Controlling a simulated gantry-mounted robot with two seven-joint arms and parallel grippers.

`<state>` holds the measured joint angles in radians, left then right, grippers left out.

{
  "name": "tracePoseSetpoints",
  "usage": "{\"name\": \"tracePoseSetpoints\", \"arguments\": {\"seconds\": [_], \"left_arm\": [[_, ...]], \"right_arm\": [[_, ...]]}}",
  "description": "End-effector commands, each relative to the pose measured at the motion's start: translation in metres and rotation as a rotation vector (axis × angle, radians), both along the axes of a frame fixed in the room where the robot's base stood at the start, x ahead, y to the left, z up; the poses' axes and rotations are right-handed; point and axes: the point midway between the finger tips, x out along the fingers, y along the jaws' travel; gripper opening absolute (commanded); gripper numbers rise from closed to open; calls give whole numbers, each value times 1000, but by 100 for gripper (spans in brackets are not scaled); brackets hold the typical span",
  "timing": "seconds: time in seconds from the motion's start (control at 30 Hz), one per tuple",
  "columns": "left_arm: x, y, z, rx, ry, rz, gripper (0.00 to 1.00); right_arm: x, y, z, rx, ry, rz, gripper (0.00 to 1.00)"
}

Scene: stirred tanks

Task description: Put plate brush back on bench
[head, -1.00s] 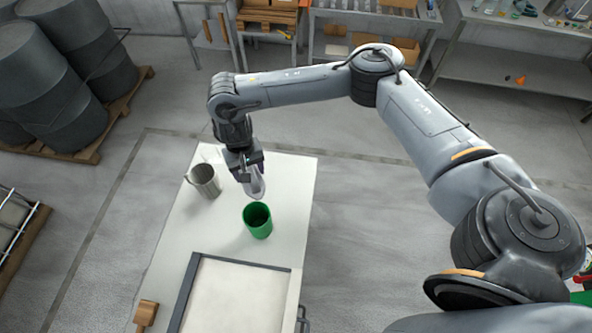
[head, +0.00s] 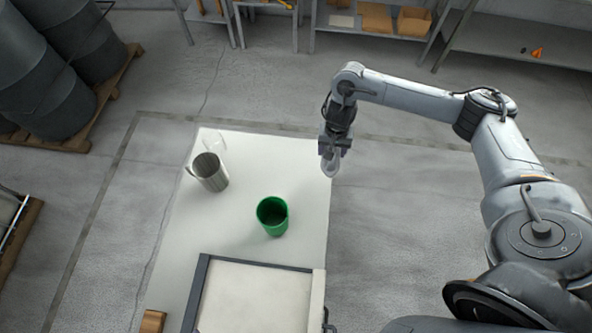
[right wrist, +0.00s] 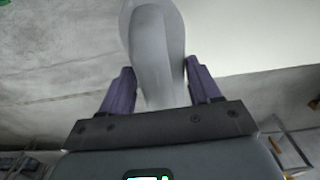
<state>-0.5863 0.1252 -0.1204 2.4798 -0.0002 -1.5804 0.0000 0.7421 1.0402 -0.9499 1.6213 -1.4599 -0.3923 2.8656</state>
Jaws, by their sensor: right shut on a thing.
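My right gripper (head: 333,152) is shut on a smooth, pale grey, rounded long object (head: 331,165). In the head view it hangs just past the right edge of the white bench (head: 240,160), pointing down. In the right wrist view the pale object (right wrist: 158,45) sits between the purple fingers (right wrist: 155,90); I cannot tell whether it is the plate brush. A brown wooden piece (head: 152,321), perhaps a brush, shows at the bench's lower left edge, partly cut off. My left gripper is not in view.
The bench's upper right is bare. Drums (head: 60,80) stand on a pallet at the left.

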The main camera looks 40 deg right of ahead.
Motion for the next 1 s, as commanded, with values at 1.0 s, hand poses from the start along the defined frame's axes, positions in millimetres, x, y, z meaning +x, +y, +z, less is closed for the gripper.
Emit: {"name": "tracePoseSetpoints", "arguments": {"seconds": [1.0], "left_arm": [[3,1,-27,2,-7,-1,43]], "right_arm": [[80,81,-88,-1,2,1,29]]}}
